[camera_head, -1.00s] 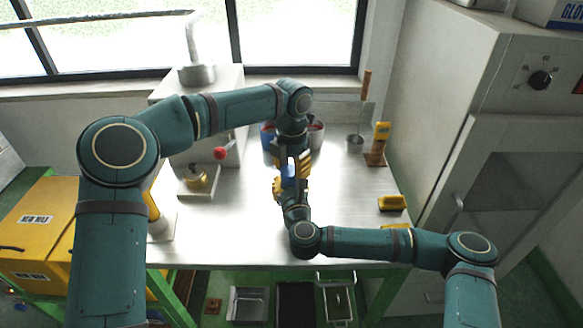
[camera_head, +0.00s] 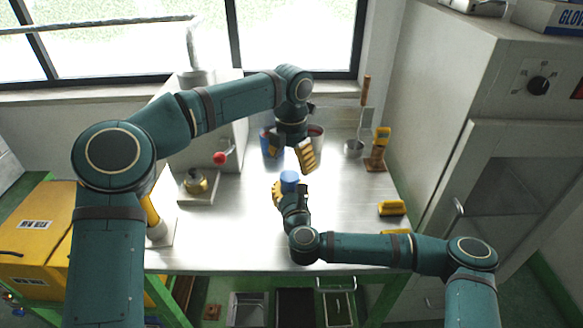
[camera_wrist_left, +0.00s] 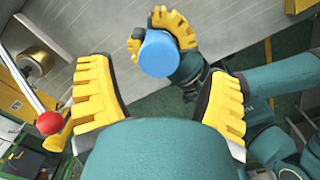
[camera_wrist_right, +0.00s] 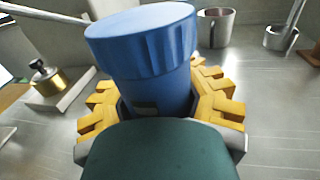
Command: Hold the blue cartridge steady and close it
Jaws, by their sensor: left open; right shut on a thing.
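The blue cartridge (camera_head: 290,178) stands above the bench in my right gripper (camera_head: 286,192). In the right wrist view the cartridge (camera_wrist_right: 155,80) has a wide ribbed blue cap on a narrower blue body, with yellow fingers on both sides of the body. No gap shows under the cap from here. My left gripper (camera_head: 291,155) is open and empty, above and behind the cartridge in the head view. In the left wrist view, the cap's flat round top (camera_wrist_left: 158,53) lies beyond the open yellow fingers of my left gripper (camera_wrist_left: 158,105), clear of them.
A blue cup (camera_head: 268,142) and a grey cup (camera_head: 316,138) stand behind the grippers. A brass pot (camera_head: 196,182) sits on a plate at left, near a red knob (camera_head: 219,158). Yellow tools (camera_head: 391,208) lie at right. The bench between is mostly clear.

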